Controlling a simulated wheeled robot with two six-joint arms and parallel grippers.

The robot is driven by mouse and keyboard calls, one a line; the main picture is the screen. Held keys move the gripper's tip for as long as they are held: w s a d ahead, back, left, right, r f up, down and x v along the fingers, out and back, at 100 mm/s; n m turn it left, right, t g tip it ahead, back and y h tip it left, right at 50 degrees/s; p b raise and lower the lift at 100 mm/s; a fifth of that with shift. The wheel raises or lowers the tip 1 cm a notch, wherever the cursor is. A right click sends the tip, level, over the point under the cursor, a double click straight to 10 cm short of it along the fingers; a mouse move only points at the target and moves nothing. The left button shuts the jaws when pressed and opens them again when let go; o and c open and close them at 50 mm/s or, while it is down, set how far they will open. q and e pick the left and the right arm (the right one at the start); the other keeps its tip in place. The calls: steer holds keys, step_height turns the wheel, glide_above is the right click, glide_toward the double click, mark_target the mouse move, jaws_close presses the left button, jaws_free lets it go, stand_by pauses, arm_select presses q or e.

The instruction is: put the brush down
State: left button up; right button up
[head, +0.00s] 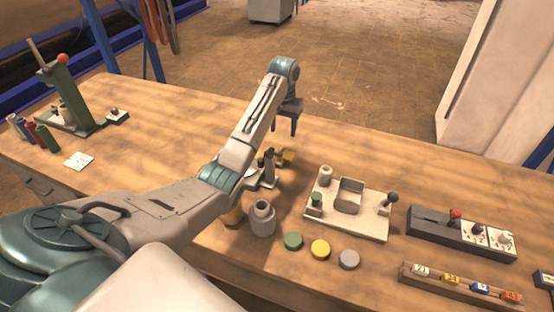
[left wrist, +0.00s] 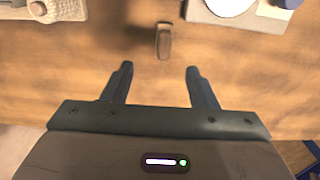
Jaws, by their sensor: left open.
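A small brown block-like thing, which looks like the brush (left wrist: 164,40), is on or just above the wooden table in the left wrist view, beyond the fingertips and apart from them. In the head view it appears as a small orange-brown piece (head: 288,156) beside a small dark stand. My left gripper (head: 285,130) points down over the table, and in the wrist view its two fingers (left wrist: 158,72) are spread with nothing between them. Whether the brush lies flat or stands is hard to tell. My right gripper is not in view.
A cream board (head: 375,222) with pegs and a square cup lies right of the brush. The small dark stand (head: 269,168) is left of it. A grey jar (head: 263,220) and coloured discs (head: 320,250) are nearer. The table's far right half behind them is clear.

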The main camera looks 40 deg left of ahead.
arm_select(q)
steer(key=shift+w+a+f+b, duration=0.2)
steer(key=shift+a+f, duration=0.1)
steer(key=shift+f, duration=0.25)
steer(key=shift+w+a+f+b, duration=0.15)
steer(key=shift+a+f, duration=0.1)
steer(key=shift+f, duration=0.3)
steer(key=p, duration=0.2)
glide_above(281, 151)
step_height(281, 151, down, 4)
steer(key=shift+f, duration=0.65)
step_height(281, 151, down, 4)
steer(key=shift+r+p, duration=0.1)
steer(key=shift+p, duration=0.85)
steer(key=shift+f, duration=0.6)
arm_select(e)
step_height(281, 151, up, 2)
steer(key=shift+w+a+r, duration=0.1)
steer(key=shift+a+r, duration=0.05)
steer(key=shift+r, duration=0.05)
arm_select(q)
jaws_close()
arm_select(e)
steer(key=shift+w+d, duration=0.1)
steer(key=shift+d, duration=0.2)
